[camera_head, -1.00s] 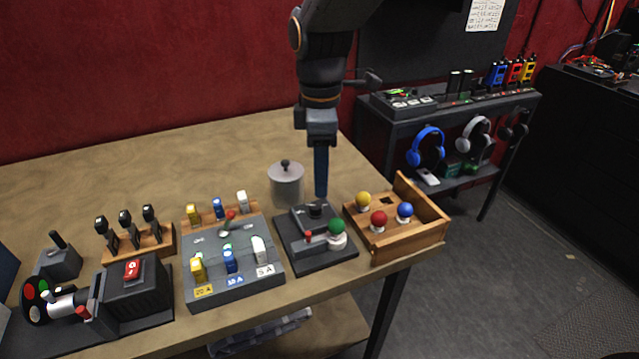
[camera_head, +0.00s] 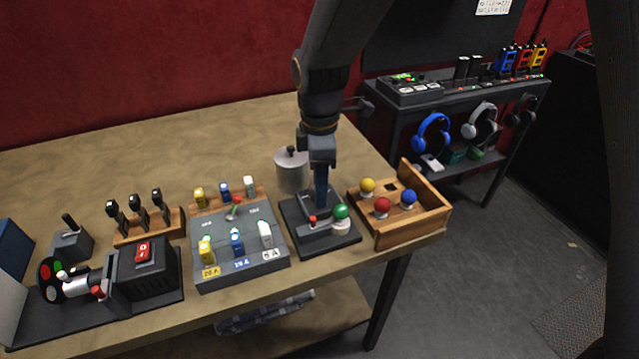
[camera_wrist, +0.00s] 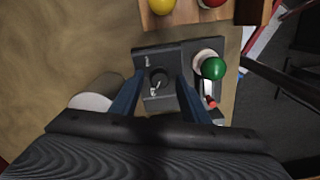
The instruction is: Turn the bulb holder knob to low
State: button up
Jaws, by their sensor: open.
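The bulb holder is a dark square base (camera_head: 332,244) near the table's right front edge. It carries a green bulb (camera_head: 341,211) in a white socket and a small red-tipped lever (camera_head: 312,219). Its black round knob (camera_wrist: 158,77) shows in the wrist view, with a pale marking beside it. My gripper (camera_head: 321,203) points down over the knob and hides it in the head view. In the wrist view my gripper (camera_wrist: 160,84) is open, its blue fingers on either side of the knob. I cannot tell whether they touch it.
A wooden tray (camera_head: 418,229) with red, yellow and blue bulbs is close on the right. A grey pot (camera_head: 291,174) stands behind the base. A grey switch panel (camera_head: 243,269) is close on the left. The back of the table is clear.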

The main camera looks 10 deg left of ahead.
grip_shut()
jog(key=m+p, duration=0.2)
jog(key=m, duration=0.3)
jog(key=shift+r+m+p, duration=0.1)
jog(key=shift+m+p, duration=0.2)
jog(key=shift+p, duration=0.05)
jog(key=m+p, duration=0.2)
jog(key=m, duration=0.3)
jog(key=shift+m, duration=0.7)
grip_release()
